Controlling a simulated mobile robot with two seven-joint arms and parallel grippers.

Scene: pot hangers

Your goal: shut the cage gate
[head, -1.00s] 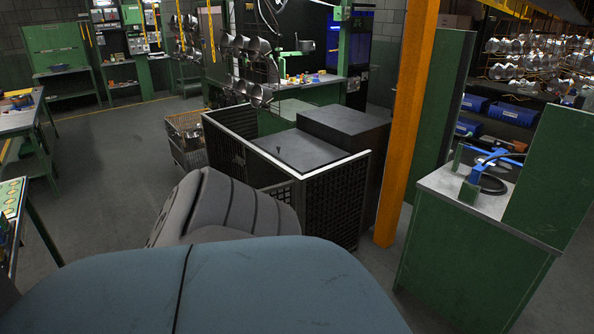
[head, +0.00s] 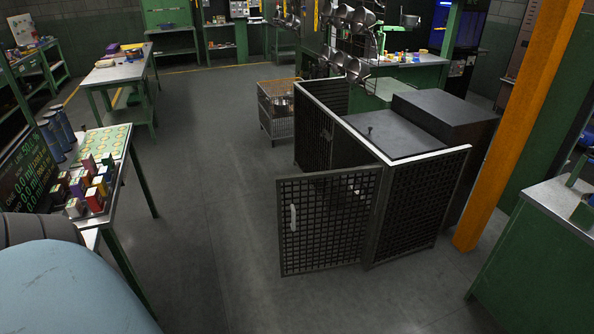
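The cage gate (head: 325,240) is a dark mesh panel in the middle of the head view, with a pale vertical handle (head: 293,217) near its left edge. It stands open, swung out into the aisle from its right edge beside the cage's front mesh panel (head: 415,205). The cage's left mesh wall (head: 313,132) is further back, apart from the gate's free edge. Neither of my grippers is in view. Only a grey and pale-blue part of my arm shows at the lower left.
Inside the cage is a dark flat-topped machine (head: 400,137). An orange post (head: 515,125) and a green cabinet (head: 540,255) stand to the right. A table with small boxes (head: 118,160) is at the left. A wire basket (head: 277,127) stands behind the gate. The floor left of the gate is clear.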

